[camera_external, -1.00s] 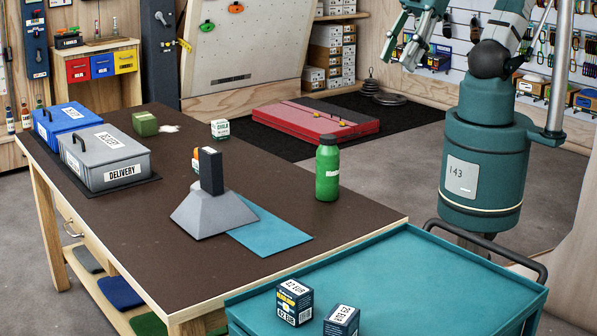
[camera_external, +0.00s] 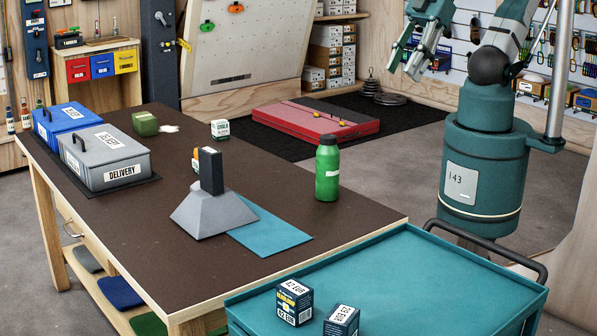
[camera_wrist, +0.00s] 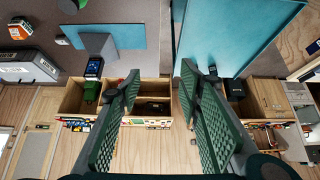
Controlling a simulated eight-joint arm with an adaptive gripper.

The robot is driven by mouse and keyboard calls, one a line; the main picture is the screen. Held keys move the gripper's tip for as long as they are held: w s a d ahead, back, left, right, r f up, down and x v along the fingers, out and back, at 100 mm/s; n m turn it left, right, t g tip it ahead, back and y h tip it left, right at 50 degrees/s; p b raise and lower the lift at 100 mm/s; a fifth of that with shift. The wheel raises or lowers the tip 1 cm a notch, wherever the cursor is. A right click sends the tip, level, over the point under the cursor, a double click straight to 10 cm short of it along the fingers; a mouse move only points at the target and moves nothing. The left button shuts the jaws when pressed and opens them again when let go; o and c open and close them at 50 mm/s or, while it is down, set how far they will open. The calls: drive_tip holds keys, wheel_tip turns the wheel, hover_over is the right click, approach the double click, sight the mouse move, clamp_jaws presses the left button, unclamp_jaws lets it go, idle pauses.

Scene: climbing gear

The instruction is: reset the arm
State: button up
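My gripper (camera_external: 403,68) is up in the air at the top of the external view, to the right of and above the brown workbench (camera_external: 130,215). In the wrist view my gripper (camera_wrist: 161,71) shows two green ridged fingers spread apart with nothing held between them. The fingers touch no object that I can see. My teal arm rises from its base at the right of the external view.
On the bench are a grey delivery box (camera_external: 105,158), a blue box (camera_external: 60,120), a grey block with a dark handle (camera_external: 212,205) and a green bottle (camera_external: 327,168). A teal cart (camera_external: 420,280) in front holds two small boxes. A red pad (camera_external: 315,122) lies behind.

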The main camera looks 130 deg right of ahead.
wheel_tip(320, 180, down, 8)
drive_tip(key=b, duration=0.6)
drive_tip(key=shift+r+b, duration=0.25)
drive_tip(key=shift+b, duration=0.15)
idle(0.5)
